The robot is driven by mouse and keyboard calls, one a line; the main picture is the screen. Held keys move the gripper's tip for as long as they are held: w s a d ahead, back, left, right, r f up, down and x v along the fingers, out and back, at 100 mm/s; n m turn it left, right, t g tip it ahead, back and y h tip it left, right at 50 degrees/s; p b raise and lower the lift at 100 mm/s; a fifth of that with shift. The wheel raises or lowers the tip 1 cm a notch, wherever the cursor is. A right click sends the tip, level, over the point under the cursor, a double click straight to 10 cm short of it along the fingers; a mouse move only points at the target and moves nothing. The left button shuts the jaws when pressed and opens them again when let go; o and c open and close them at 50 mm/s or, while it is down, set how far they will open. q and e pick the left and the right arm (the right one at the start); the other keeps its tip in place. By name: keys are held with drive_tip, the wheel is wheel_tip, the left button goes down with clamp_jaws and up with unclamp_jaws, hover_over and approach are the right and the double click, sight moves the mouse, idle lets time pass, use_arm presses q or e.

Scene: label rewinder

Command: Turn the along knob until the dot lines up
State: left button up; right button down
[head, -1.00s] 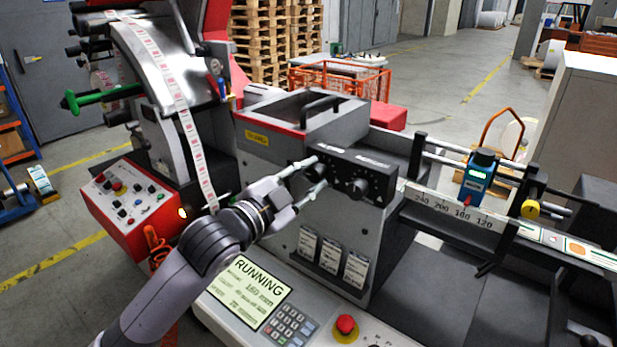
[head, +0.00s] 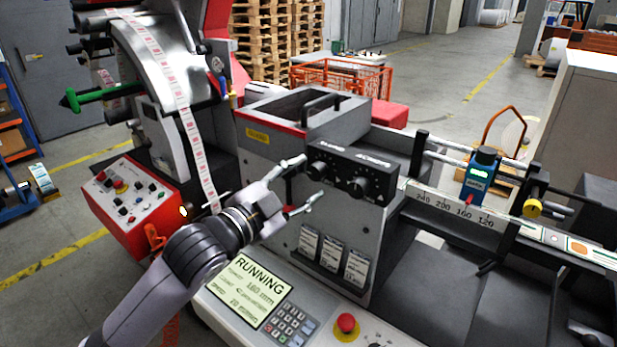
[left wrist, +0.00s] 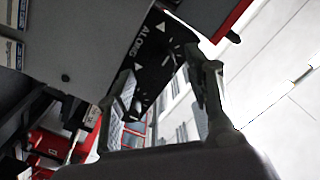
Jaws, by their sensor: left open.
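A dark control panel (head: 345,172) on the machine's front carries two black knobs, a left knob (head: 319,169) and a right knob (head: 357,187). Their labels are too small to read surely in the head view. In the left wrist view the panel (left wrist: 152,62) shows the tilted word ALONG, with white marks beside it; any dot alignment is unclear. My left gripper (head: 308,182) is open and empty, its two fingers spread in front of the left knob and apart from it. Its fingers also frame the panel in the left wrist view (left wrist: 160,95).
A screen (head: 248,290) reading RUNNING, a keypad (head: 289,322) and a red stop button (head: 347,322) lie below. A red button box (head: 130,205) stands left. A blue sensor (head: 482,175) sits on the scaled rail at right. Label cards (head: 331,252) hang under the panel.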

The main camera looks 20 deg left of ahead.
use_arm(q)
drive_tip(key=v, duration=0.5)
idle(0.3)
